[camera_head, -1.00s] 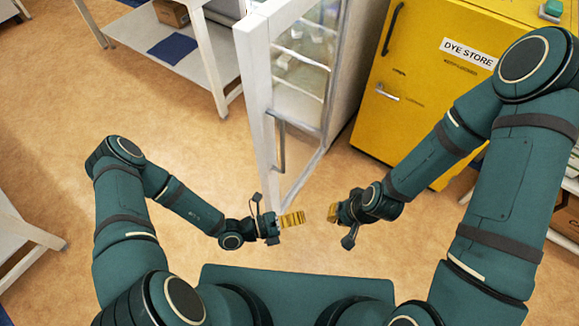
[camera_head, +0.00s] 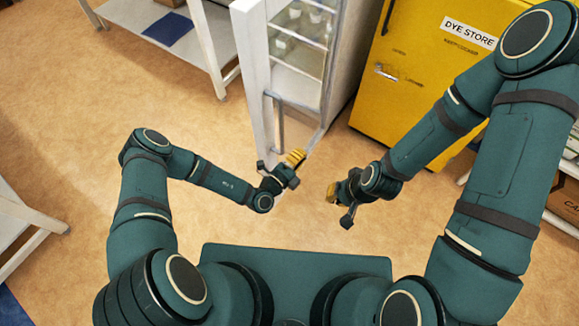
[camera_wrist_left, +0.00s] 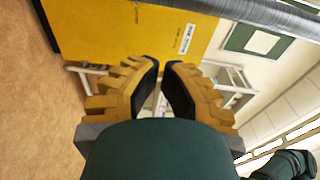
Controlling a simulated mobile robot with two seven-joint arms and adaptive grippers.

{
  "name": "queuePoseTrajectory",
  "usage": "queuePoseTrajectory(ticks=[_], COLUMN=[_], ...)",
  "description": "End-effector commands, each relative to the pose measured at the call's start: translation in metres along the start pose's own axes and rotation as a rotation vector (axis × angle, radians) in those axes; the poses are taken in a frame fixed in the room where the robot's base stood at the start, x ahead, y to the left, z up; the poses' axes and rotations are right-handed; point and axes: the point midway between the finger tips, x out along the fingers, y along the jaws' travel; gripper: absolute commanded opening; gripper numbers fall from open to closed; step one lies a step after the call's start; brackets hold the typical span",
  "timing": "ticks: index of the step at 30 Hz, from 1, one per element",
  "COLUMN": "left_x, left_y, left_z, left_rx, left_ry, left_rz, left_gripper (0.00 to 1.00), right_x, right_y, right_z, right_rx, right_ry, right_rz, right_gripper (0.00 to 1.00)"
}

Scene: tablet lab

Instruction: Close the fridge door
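The white fridge (camera_head: 350,45) stands at the top middle of the head view. Its white-framed door (camera_head: 255,75) is swung open toward me, with a grey vertical handle (camera_head: 280,122) on it. My left gripper (camera_head: 297,157) is in front of the door's lower part, just below and right of the handle. I cannot tell whether it touches the door. In the left wrist view its yellow fingers (camera_wrist_left: 162,68) converge to a narrow gap with nothing visible between them. My right gripper (camera_head: 332,193) is lower right, apart from the door; its fingers are partly hidden.
A yellow cabinet (camera_head: 415,80) labelled "DYE STORE" stands right of the fridge. A white table (camera_head: 205,60) with a blue mat (camera_head: 168,29) is at the upper left. Another white table (camera_head: 25,235) is at the left edge. The floor (camera_head: 90,150) between them is clear.

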Motion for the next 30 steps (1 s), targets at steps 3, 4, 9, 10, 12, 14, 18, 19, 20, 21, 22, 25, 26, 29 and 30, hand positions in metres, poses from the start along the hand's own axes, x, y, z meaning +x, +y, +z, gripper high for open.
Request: queuePoseTrajectory(ticks=[3,4,9,10,12,14,18,19,20,21,22,25,26,29,30], left_x=[-0.007,-0.009,-0.013,-0.014,-0.014,-0.015,-0.015,-0.015,-0.015,-0.015,-0.015,-0.017,-0.018,-0.024,-0.028], left_y=[0.0,0.0,0.0,0.0,0.0,0.0,0.0,0.0,0.0,0.0,0.0,0.0,0.0,0.0,0.0], left_z=[0.02,0.023,0.035,0.036,0.038,0.038,0.038,0.038,0.038,0.038,0.038,0.04,0.042,0.048,0.053], left_rx=[0.005,0.005,0.002,0.002,0.002,0.002,0.002,0.002,0.002,0.002,0.002,0.003,0.003,0.003,0.003], left_ry=[-0.001,-0.001,0.001,0.001,0.001,0.001,0.001,0.001,0.001,0.001,0.002,0.002,0.002,0.001,0.001], left_rz=[0.0,0.0,0.0,0.0,0.0,0.0,0.0,0.0,0.0,0.0,0.0,0.0,-0.001,0.0,0.001], left_gripper=[0.0,0.0,0.0,0.0,0.0,0.0,0.0,0.0,0.0,0.0,0.0,0.0,0.0,0.0,0.0], right_x=[0.002,0.002,0.003,0.003,0.003,0.003,0.003,0.003,0.003,0.003,0.003,0.004,0.004,0.005,0.006], right_y=[0.001,0.001,0.001,0.001,0.001,0.001,0.001,0.001,0.001,0.001,0.001,0.001,0.001,0.002,0.002], right_z=[0.001,0.001,0.002,0.002,0.002,0.002,0.002,0.002,0.002,0.002,0.002,0.002,0.002,0.002,0.002], right_rx=[0.0,-0.001,-0.001,-0.001,-0.001,-0.001,-0.001,-0.001,-0.001,-0.001,-0.001,-0.001,-0.001,-0.001,-0.002], right_ry=[-0.002,-0.002,-0.003,-0.003,-0.003,-0.004,-0.004,-0.004,-0.004,-0.003,-0.003,-0.004,-0.004,-0.005,-0.005], right_rz=[0.0,0.0,-0.001,0.0,0.0,0.0,0.0,0.0,0.0,0.0,0.0,0.0,0.0,0.0,-0.001], right_gripper=[0.0,0.0,0.0,0.0,0.0,0.0,0.0,0.0,0.0,0.0,0.0,0.0,0.0,0.0,0.0])
